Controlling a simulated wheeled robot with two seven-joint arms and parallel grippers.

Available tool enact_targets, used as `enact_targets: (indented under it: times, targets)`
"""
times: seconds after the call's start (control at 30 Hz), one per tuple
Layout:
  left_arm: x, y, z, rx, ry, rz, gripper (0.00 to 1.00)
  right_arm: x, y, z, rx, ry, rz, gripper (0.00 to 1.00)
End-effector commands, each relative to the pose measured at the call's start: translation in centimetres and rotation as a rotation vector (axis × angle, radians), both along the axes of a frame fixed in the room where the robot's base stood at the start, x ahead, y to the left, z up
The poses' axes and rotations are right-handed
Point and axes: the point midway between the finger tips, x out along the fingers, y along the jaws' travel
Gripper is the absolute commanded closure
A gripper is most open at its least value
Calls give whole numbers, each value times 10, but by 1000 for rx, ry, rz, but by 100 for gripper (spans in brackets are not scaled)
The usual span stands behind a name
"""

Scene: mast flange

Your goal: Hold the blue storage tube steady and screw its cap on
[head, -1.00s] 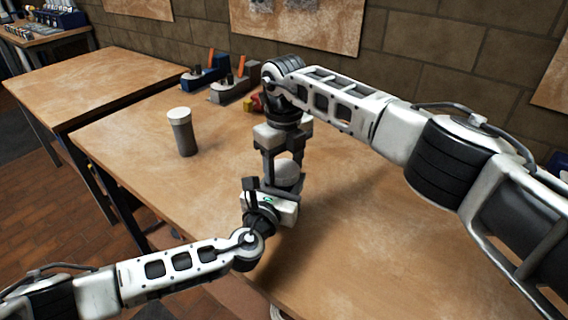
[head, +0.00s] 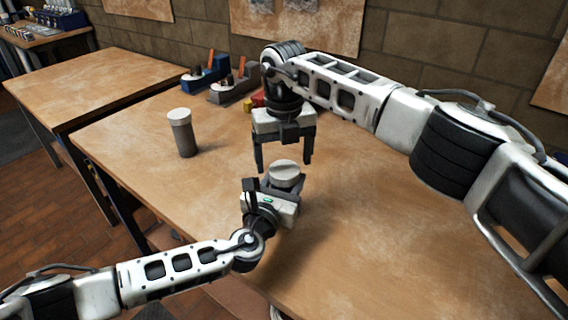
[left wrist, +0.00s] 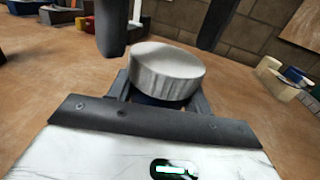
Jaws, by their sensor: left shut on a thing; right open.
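My left gripper (head: 284,187) is shut on the blue storage tube, which is mostly hidden; a dark blue strip of the tube (left wrist: 150,100) shows between the fingers in the left wrist view. A pale grey ribbed cap (head: 285,170) sits on top of the tube, and it also shows in the left wrist view (left wrist: 167,72). I cannot tell how tightly it is seated. My right gripper (head: 284,163) is open and empty, pointing down just above and behind the cap, its fingers spread wide.
A grey tube with a white cap (head: 182,134) stands upright on the wooden table (head: 400,230) to the left. Blue and grey tool-like items (head: 205,76) and small red and yellow pieces lie at the back. The table's front right is clear.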

Motion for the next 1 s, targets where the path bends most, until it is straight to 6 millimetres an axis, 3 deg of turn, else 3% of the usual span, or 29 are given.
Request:
enact_targets:
  times: [0.13,0.37,0.43,0.5,0.8,1.0]
  targets:
    - [0,0,0,1,1,0,100,1,0,19,1,-2,-1,20]
    - [0,0,0,1,1,0,100,0,0,20,0,1,-1,20]
    - [0,0,0,1,1,0,100,0,0,20,0,0,1,33]
    - [0,0,0,1,1,0,100,0,0,22,0,0,25,33]
    - [0,0,0,1,1,0,100,1,0,46,0,-2,455,33]
    - [0,0,0,1,1,0,100,0,0,55,-1,-1,641,33]
